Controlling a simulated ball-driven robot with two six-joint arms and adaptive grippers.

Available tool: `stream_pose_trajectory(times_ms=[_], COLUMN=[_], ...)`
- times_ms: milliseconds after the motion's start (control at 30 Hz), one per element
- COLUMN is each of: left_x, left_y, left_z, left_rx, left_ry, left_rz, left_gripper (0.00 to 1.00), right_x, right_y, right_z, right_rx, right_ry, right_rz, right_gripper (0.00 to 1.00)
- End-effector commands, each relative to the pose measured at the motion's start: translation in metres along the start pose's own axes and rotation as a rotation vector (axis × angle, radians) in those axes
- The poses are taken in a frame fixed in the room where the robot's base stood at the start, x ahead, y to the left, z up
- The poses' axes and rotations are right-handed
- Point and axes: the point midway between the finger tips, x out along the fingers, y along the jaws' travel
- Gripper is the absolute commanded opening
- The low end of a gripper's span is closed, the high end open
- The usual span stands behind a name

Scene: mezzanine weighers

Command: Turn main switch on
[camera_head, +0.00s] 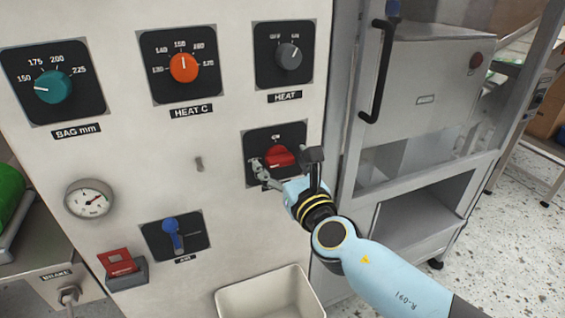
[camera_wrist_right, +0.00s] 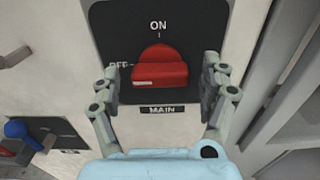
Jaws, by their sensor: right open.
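The main switch is a red rotary handle (camera_head: 279,157) on a black plate (camera_head: 298,135) on the panel, and it fills the middle of the wrist view (camera_wrist_right: 159,68). ON is printed above it and OFF to its left, with a MAIN label (camera_wrist_right: 163,109) below. The handle's pale-marked end points left, towards OFF. My right gripper (camera_head: 265,170) is at the switch; in the wrist view its open fingers (camera_wrist_right: 164,85) stand to the left and right of the handle, apart from it. Part of the plate is hidden by the gripper. My left gripper is not in view.
The panel also carries a teal BAG knob (camera_head: 53,87), an orange HEAT C knob (camera_head: 184,68), a grey HEAT knob (camera_head: 289,56), a gauge (camera_head: 89,199), a blue AIR lever (camera_head: 172,234) and a red flap switch (camera_head: 118,263). A cream bin (camera_head: 240,299) stands below. A steel cabinet (camera_head: 430,90) is at right.

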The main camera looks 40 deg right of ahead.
Motion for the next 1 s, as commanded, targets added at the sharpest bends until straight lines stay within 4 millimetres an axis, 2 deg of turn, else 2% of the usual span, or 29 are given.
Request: stream_pose_trajectory(times_ms=[67,500,767,1000], left_x=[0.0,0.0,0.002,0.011], left_y=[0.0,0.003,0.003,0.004], left_z=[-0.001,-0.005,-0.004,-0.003], left_rx=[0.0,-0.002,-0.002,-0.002], left_ry=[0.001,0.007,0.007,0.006], left_rz=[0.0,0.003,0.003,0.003], left_gripper=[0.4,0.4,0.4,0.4], right_x=[0.0,0.0,0.0,0.0], right_y=[0.0,0.0,0.0,0.0], right_z=[0.0,0.0,-0.001,-0.002], right_rx=[0.0,0.0,0.024,0.139], right_ry=[0.0,0.0,0.0,-0.001], right_rz=[0.0,0.0,0.0,0.0], right_gripper=[0.79,0.23,0.22,0.22])
